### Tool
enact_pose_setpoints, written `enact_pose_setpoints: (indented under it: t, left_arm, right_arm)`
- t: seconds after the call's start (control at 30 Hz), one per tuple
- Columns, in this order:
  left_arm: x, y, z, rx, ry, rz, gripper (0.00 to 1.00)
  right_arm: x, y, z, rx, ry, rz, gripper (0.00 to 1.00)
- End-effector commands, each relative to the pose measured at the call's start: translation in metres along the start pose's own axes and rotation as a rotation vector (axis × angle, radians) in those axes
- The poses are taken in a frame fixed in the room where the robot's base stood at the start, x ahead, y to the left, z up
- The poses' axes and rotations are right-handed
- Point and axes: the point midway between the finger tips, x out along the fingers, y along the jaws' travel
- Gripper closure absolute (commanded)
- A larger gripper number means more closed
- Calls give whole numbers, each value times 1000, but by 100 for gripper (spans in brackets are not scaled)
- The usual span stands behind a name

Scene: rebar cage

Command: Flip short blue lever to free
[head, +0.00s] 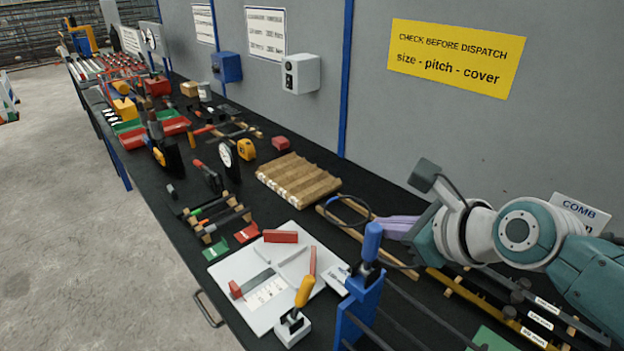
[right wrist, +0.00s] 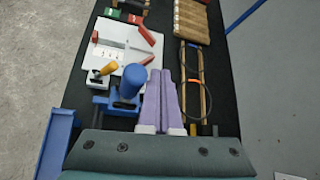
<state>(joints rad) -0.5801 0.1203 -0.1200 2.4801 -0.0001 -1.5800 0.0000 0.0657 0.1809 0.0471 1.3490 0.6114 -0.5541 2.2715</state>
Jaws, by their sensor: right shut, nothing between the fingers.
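The short blue lever (head: 372,242) stands upright on a blue clamp stand (head: 357,316) at the near edge of the bench. In the right wrist view its rounded blue knob (right wrist: 131,80) is left of my fingers. My right gripper (head: 386,228) has purple fingers, held shut with nothing between them. In the head view the fingertips show just right of the lever's top. The right wrist view shows the two fingers (right wrist: 162,78) side by side, with the knob close by; I cannot tell whether they touch. My left gripper is out of view.
A yellow-handled toggle clamp (head: 304,292) stands left of the lever by a white board (head: 229,274) with red blocks. A black cable loop (head: 347,211) and wooden strips lie behind. Dark bars (head: 412,304) run right of the stand beneath my arm. A corrugated brown block (head: 298,180) sits farther back.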

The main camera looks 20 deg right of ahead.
Motion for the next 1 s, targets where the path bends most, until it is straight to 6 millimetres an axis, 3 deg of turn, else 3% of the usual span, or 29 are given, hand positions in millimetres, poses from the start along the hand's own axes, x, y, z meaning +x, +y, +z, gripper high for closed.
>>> enact_pose_setpoints:
  t: [1.0]
  left_arm:
    - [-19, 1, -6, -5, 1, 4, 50]
  right_arm:
    - [-4, 24, 5, 2, 0, 1, 100]
